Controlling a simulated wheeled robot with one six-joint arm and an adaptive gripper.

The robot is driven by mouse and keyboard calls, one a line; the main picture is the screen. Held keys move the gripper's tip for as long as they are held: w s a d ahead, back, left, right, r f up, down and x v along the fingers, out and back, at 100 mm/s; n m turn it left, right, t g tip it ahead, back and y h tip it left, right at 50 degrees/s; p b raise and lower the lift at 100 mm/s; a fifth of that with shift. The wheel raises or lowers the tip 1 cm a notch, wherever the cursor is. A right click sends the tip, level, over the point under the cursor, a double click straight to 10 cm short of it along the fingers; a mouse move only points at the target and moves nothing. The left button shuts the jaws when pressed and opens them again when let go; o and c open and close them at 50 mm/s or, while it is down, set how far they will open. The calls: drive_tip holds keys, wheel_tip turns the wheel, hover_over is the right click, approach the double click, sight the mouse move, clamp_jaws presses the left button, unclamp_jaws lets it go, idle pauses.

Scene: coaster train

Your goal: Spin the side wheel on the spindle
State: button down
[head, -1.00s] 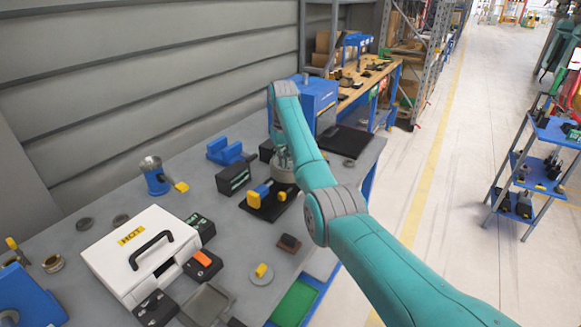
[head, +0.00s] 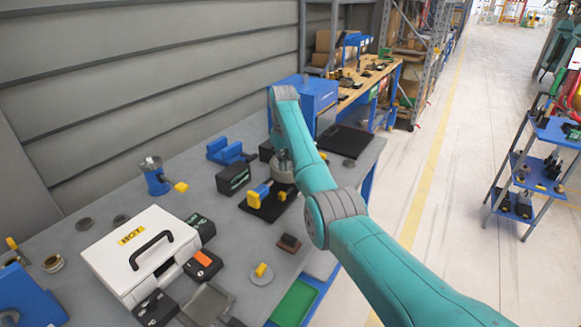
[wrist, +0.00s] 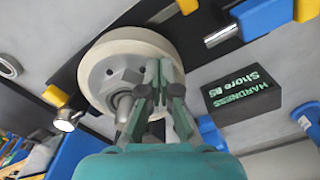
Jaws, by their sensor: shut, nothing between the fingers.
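The side wheel (wrist: 101,72) shows large in the wrist view, with a cream rim and a grey hub face. A metal spindle end with a nut (wrist: 124,100) stands at its hub. My gripper (wrist: 158,66) is shut and empty, its fingertips over the wheel's face, right of the spindle. Whether they touch the wheel cannot be told. In the head view my arm reaches down to the bench and hides much of the wheel and gripper. A black base plate (head: 268,211) with blue and yellow parts lies just in front.
A black hardness block (wrist: 240,101) sits right of my gripper in the wrist view. On the bench (head: 215,235) are a white HOT box (head: 125,262), a blue vise-like block (head: 228,151) and a big blue box (head: 318,98) behind my arm.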

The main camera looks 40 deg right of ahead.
drive_tip(key=shift+s+d+f, duration=0.1)
drive_tip(key=shift+s+d, duration=0.75)
drive_tip(key=shift+d, duration=0.1)
drive_tip(key=shift+s+d, duration=0.2)
drive_tip(key=shift+d, duration=0.5)
drive_tip(key=shift+s+d, duration=0.1)
drive_tip(key=shift+d, duration=0.45)
drive_tip(key=shift+w+d, duration=0.25)
drive_tip(key=shift+d, duration=0.6)
drive_tip(key=shift+w+d, duration=0.1)
drive_tip(key=shift+d, duration=0.25)
